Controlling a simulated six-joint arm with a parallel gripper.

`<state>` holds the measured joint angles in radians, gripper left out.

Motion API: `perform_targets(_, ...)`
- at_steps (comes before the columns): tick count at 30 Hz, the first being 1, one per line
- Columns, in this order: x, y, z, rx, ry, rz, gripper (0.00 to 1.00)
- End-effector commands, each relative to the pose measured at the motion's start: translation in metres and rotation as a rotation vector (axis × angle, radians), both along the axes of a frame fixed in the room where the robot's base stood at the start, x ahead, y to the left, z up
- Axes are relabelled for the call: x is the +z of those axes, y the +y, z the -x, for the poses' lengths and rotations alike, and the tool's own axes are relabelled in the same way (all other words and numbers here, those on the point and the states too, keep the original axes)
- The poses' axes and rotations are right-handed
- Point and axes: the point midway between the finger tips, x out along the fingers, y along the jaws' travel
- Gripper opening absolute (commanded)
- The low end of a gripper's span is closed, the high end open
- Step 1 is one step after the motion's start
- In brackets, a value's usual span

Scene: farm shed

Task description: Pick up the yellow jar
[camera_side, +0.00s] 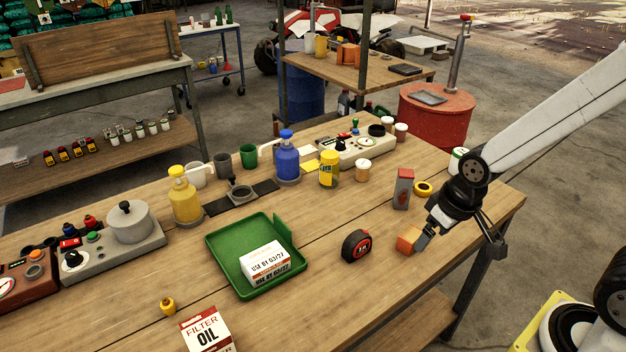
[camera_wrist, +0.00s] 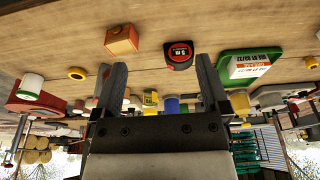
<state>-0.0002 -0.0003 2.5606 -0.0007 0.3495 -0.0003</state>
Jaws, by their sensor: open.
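The yellow jar (camera_side: 328,169) stands upright on the wooden table, right of a blue pump bottle (camera_side: 287,160). It has a yellow lid and a printed label. In the wrist view, which is upside down, the jar (camera_wrist: 150,98) shows small and distant between the fingers, its far end partly hidden by the gripper body. My gripper (camera_side: 457,246) is open and empty at the table's right side, well apart from the jar. The wrist view shows both fingers of my gripper (camera_wrist: 161,68) spread with nothing between them.
An orange block (camera_side: 407,240) is close by one finger; I cannot tell if they touch. A tape measure (camera_side: 356,246), a grey-red box (camera_side: 403,188), a yellow ring (camera_side: 423,188) and a white-lidded jar (camera_side: 363,170) stand nearby. A green tray (camera_side: 225,252) holds a white box.

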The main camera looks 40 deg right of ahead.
Motion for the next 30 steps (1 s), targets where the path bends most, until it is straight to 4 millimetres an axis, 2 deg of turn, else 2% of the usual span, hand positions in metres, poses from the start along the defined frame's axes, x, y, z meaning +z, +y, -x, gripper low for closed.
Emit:
perform_targets(11, 0.0, 0.0, 0.0, -0.001, 0.0, 0.0, 0.95)
perform_targets(12, 0.0, 0.0, 0.0, -0.001, 0.0, 0.0, 1.0)
perform_targets(21, 0.0, 0.0, -0.003, -0.002, -0.006, 0.001, 1.0)
perform_targets(26, -0.001, -0.003, -0.021, -0.007, -0.041, 0.003, 1.0)
perform_targets(30, -0.002, -0.008, -0.054, -0.014, -0.11, 0.01, 1.0)
